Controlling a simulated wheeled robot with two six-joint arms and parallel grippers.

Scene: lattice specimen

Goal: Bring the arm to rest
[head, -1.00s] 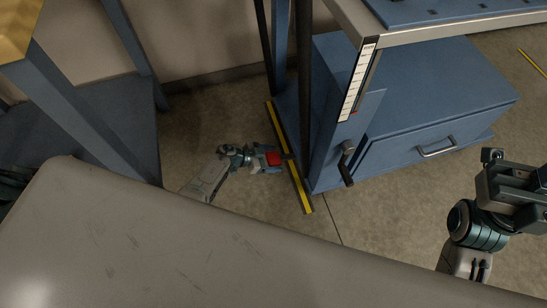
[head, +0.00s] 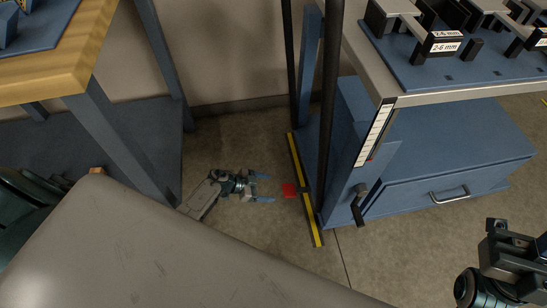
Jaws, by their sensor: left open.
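My left arm reaches in low beside the workbench at the middle of the head view. Its gripper (head: 262,187) has two blue fingers spread apart with nothing between them. A red pad (head: 289,190) lies just right of the fingertips, with a small gap between. My right gripper (head: 510,245) is at the right edge, dark and partly cut off by the frame; its jaws are not clear.
A blue workbench with a drawer cabinet (head: 440,170) stands at right, with a crank handle (head: 358,205) on its side. A wood-topped table (head: 50,60) is at upper left. Open floor lies around the left gripper.

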